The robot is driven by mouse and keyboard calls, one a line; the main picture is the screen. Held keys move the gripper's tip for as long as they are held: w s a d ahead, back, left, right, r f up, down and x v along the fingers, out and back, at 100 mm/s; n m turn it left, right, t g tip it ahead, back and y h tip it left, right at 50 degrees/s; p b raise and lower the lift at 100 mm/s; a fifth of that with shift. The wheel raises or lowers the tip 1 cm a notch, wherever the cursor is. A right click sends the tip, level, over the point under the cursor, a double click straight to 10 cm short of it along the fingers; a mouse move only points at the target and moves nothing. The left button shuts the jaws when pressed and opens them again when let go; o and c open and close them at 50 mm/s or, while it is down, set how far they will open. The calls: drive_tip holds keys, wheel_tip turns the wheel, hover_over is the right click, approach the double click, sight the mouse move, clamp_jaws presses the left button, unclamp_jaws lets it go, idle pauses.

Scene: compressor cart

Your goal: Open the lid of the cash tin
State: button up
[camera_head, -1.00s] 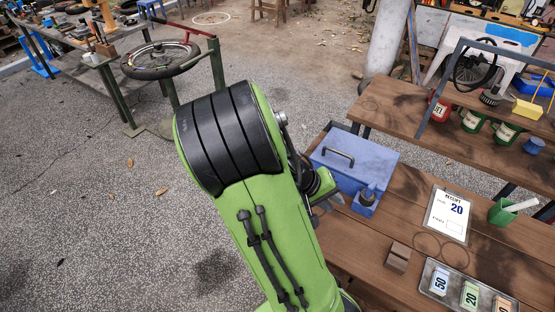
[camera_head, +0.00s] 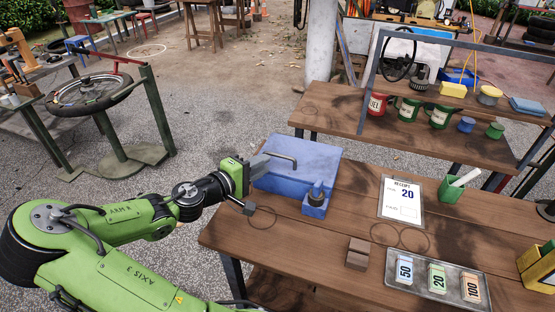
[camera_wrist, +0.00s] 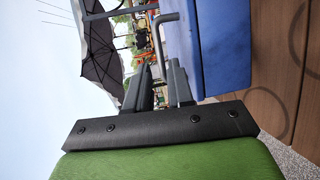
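The cash tin (camera_head: 318,160) is a blue box on the wooden bench, with its lid down and a grey bar handle (camera_head: 282,155) on it. A small blue block with a dark blue piece (camera_head: 316,196) stands at its front. My gripper (camera_head: 262,162) is at the tin's left side, close to the handle. In the wrist view, the two dark fingers (camera_wrist: 160,88) stand apart, with the handle (camera_wrist: 159,42) reaching down toward the gap between them. I cannot tell whether they touch it. The blue tin (camera_wrist: 218,45) lies to their right.
The bench (camera_head: 330,245) also holds a receipt card (camera_head: 403,200), a brown block (camera_head: 357,253), a grey tray (camera_head: 437,277) with number cards, and a green cup (camera_head: 451,187). A raised shelf (camera_head: 350,115) with mugs stands behind. Open floor lies left of the bench.

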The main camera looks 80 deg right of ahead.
sight(280, 156)
drive_tip(key=b+x, duration=0.1)
drive_tip(key=x, duration=0.6)
drive_tip(key=shift+s+d+f, duration=0.1)
drive_tip(key=shift+s+d, duration=0.1)
drive_tip(key=shift+d, duration=0.1)
clamp_jaws()
